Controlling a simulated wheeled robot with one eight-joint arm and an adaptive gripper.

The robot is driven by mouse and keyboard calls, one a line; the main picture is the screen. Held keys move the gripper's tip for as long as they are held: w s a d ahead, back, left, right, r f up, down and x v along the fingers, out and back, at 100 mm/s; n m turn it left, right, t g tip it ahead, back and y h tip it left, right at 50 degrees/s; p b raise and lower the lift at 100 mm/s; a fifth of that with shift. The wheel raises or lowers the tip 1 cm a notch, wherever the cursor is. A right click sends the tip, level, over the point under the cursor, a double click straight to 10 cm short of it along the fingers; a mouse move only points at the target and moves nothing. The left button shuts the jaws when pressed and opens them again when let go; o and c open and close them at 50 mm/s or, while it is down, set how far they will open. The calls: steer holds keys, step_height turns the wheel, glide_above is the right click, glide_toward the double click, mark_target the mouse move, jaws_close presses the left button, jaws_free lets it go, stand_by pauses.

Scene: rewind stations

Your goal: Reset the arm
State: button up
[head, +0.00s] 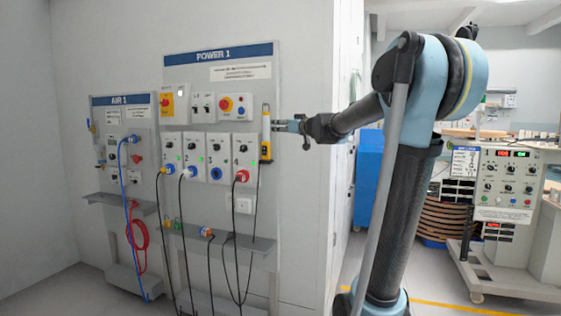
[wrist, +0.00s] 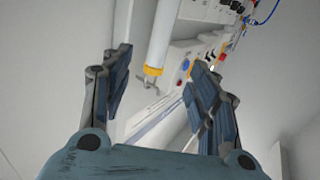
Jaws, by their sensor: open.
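My arm (head: 398,190) stands at the right of the head view and reaches left to the POWER 1 board (head: 219,60).
The POWER 1 board carries several switch boxes, plugs and hanging cables. The AIR 1 board (head: 122,100) stands to its left, with a blue hose (head: 130,235) and red coil (head: 138,240). A control cabinet (head: 505,185) is at the right. Floor shows between board and cabinet.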

steer(key=s+d+f+g+h, duration=0.2)
steer(key=s+f+g, duration=0.5)
steer(key=s+f, duration=1.5)
steer(key=s+d+f+m+g+h, duration=0.3)
steer(key=s+d+f, duration=0.5)
steer(key=s+f, duration=0.3)
steer(key=s+d+f+m+g+h, duration=0.2)
steer(key=s+d+f+h, duration=0.3)
steer(key=s+d+f, duration=0.3)
steer(key=s+f+m, duration=0.1)
steer(key=s+f, duration=0.2)
steer(key=s, duration=0.1)
steer(key=shift+s+d+f+m+g, duration=0.15)
steer(key=shift+d+f+m+g, duration=0.15)
steer(key=shift+g, duration=0.1)
steer(key=shift+w+f, duration=0.2)
steer(key=shift+w, duration=0.3)
